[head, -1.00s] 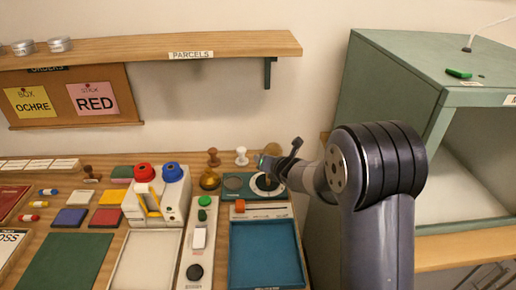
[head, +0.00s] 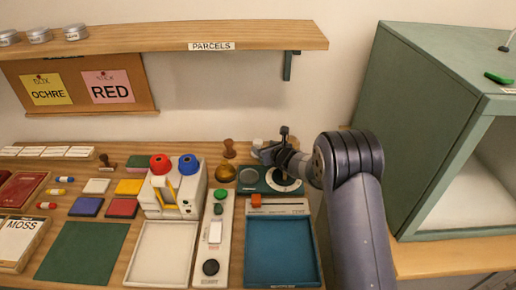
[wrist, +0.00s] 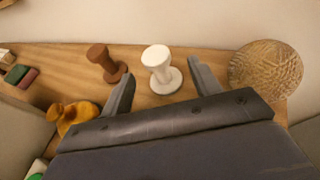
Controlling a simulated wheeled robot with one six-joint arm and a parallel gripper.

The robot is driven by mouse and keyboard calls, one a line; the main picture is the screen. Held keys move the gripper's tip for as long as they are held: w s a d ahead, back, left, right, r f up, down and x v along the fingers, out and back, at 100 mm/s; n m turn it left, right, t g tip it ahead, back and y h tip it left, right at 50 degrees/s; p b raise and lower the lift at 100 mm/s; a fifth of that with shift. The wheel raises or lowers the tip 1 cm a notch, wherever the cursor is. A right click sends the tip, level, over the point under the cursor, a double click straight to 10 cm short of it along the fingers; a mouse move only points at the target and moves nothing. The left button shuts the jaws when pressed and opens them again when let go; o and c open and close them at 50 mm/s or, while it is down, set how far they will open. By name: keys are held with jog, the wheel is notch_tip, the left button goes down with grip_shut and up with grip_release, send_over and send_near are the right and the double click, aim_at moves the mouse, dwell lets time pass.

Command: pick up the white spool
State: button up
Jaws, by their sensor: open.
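The white spool (wrist: 160,68) stands upright on the wooden table in the wrist view, a round base with a narrower neck and flared top. My gripper (wrist: 158,88) is open, its two fingers apart, with the spool just beyond and between the fingertips. Nothing is held. In the head view my gripper (head: 277,142) is at the back of the table, and only a bit of the white spool (head: 257,143) shows beside it; the rest is hidden.
A brown wooden spool-like stamp (wrist: 106,63) stands left of the white one. A ribbed glass dish (wrist: 266,68) is close on the right. An amber object (wrist: 72,115) sits near left. The wall is behind; a green cabinet (head: 425,130) stands right.

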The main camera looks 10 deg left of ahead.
aim_at(259, 144)
jog(key=x, duration=0.1)
jog(key=p+x, duration=0.2)
jog(key=shift+w+a+r, duration=0.15)
jog(key=shift+w+a, duration=0.05)
jog(key=shift+a, duration=0.15)
jog(key=shift+w+a+f+p, duration=0.3)
jog(key=shift+w+a+f, duration=0.05)
jog(key=shift+w+a, duration=0.1)
jog(key=shift+c, duration=0.2)
jog(key=c, duration=1)
